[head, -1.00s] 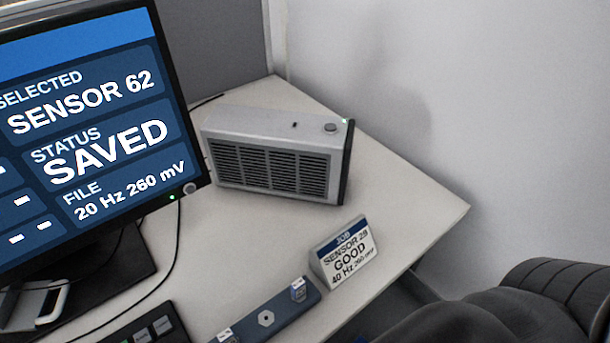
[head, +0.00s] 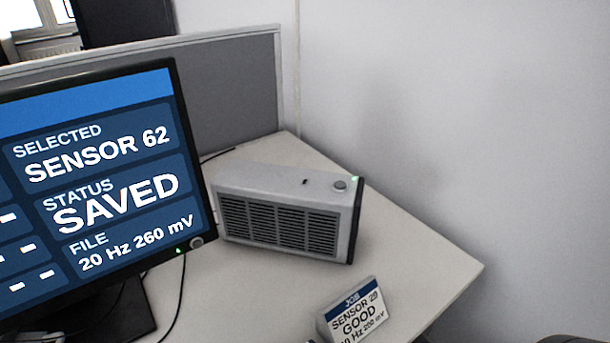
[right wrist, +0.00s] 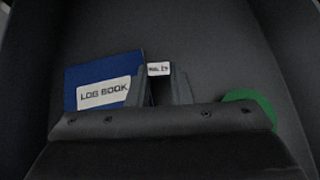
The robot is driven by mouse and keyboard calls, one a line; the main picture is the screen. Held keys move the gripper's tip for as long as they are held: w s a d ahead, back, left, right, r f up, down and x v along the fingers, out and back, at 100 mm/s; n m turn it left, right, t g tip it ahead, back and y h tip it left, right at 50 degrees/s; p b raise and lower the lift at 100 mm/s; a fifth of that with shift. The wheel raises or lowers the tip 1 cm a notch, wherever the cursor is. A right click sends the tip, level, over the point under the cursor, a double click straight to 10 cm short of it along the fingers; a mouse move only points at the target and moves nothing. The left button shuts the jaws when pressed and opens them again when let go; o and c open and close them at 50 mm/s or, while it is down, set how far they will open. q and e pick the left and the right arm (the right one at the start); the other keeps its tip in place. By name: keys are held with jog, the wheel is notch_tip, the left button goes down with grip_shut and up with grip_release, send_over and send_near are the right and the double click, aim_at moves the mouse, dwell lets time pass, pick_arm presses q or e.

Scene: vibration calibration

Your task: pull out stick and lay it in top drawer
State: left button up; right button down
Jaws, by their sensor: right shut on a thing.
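My right gripper (right wrist: 161,88) is seen only in the right wrist view. It is shut on a small stick (right wrist: 159,69), whose white label shows between the fingertips; the label's print is too small to read surely. The gripper is over a dark, walled space that looks like the inside of a drawer (right wrist: 215,55). I cannot tell whether the stick touches its floor. The head view shows no drawer and neither gripper. My left gripper is not in view.
A blue log book (right wrist: 103,75) lies left of the gripper and a green round thing (right wrist: 250,105) right of it, partly hidden. On the desk (head: 415,262) are a monitor (head: 100,190) reading SAVED, a grey vented box (head: 290,215) and a job sign (head: 355,312).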

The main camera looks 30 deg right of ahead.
jog(key=shift+f+b, duration=0.3)
jog(key=shift+f, duration=0.15)
dwell(0.3)
jog(key=c, duration=1.2)
grip_release()
jog(key=shift+s+f, duration=0.1)
jog(key=shift+s, duration=0.35)
jog(key=shift+w+r+b+v, duration=0.15)
jog(key=shift+b+v, duration=0.4)
jog(key=shift+v, duration=0.55)
jog(key=shift+w+r+b+v, duration=0.15)
jog(key=shift+b+v, duration=0.4)
jog(key=shift+v, duration=0.6)
